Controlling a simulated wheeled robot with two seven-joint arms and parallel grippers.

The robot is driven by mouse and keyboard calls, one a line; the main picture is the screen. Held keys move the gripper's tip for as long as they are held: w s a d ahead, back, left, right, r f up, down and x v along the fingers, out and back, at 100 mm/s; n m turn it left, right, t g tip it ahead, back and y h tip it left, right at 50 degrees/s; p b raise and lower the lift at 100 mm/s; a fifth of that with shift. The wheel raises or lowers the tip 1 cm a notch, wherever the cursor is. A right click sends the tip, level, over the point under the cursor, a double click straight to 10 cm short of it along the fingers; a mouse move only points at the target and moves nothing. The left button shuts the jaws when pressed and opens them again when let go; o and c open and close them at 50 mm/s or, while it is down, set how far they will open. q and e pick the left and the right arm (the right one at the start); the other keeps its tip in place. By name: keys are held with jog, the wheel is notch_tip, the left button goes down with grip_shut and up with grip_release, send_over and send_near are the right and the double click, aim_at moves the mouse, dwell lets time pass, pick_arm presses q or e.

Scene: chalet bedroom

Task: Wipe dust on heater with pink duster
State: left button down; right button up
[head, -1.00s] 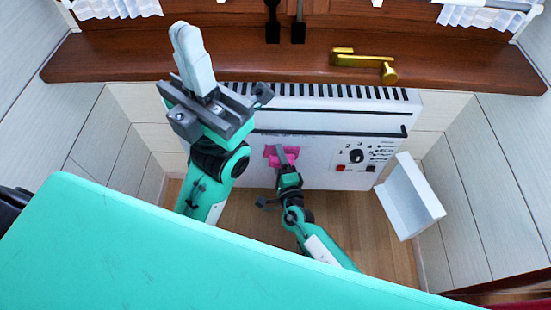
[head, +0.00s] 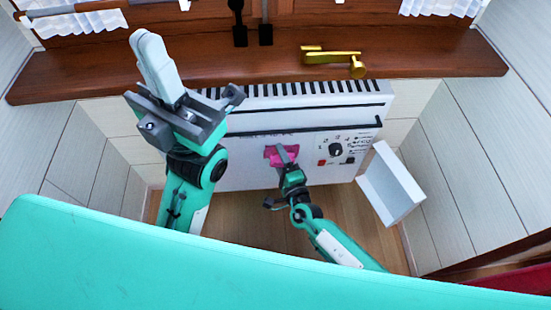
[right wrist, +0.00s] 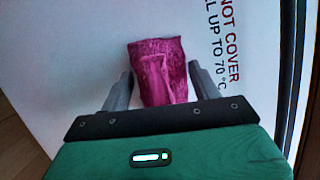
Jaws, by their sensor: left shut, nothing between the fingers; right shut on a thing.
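The white heater (head: 235,172) stands against the wall under the wooden sill, with a slotted top and a control panel at its right. My right gripper (head: 287,158) is shut on the pink duster (head: 272,154) at the heater's front face. In the right wrist view, the duster (right wrist: 155,68) sits between the fingers (right wrist: 160,88) in front of the white face with printed text; whether it touches the face is unclear. My left gripper (head: 152,62) is shut and empty, raised at the left in front of the sill. No dust can be made out.
A brass-coloured object (head: 335,59) lies on the wooden sill (head: 430,62). An open white flap or box (head: 391,184) sticks out at the heater's right. White panelled walls close in on both sides. Wooden floor (head: 255,215) shows below the heater.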

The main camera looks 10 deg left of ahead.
jog(key=shift+w+d, duration=0.2)
jog(key=shift+d, duration=0.6)
jog(key=shift+w+d, duration=0.15)
jog(key=shift+d, duration=0.65)
jog(key=shift+w, duration=0.1)
jog(key=shift+s+a+r+p, duration=0.1)
jog(key=shift+s+a, duration=0.1)
jog(key=shift+a, duration=0.7)
jog(key=shift+s+a+r+p, duration=0.1)
jog(key=shift+s+a+p, duration=0.05)
jog(key=shift+a, duration=0.75)
jog(key=shift+s+a+r+p, duration=0.1)
jog(key=shift+s+a, duration=0.1)
jog(key=shift+a, duration=0.7)
jog(key=shift+c, duration=0.4)
jog(key=shift+s+a+f, duration=0.1)
jog(key=shift+s+a, duration=0.2)
jog(key=shift+a, duration=0.55)
jog(key=shift+s+a+f, duration=0.1)
jog(key=shift+s+a, duration=0.2)
jog(key=shift+a, duration=0.5)
jog(key=shift+s+a+f, duration=0.1)
jog(key=shift+s+a, duration=0.2)
jog(key=shift+a, duration=0.55)
jog(key=shift+s+d, duration=0.1)
jog(key=shift+s, duration=0.05)
jog(key=p, duration=0.3)
send_near(252, 151)
jog(key=shift+s+a, duration=0.3)
jog(key=shift+a, duration=0.6)
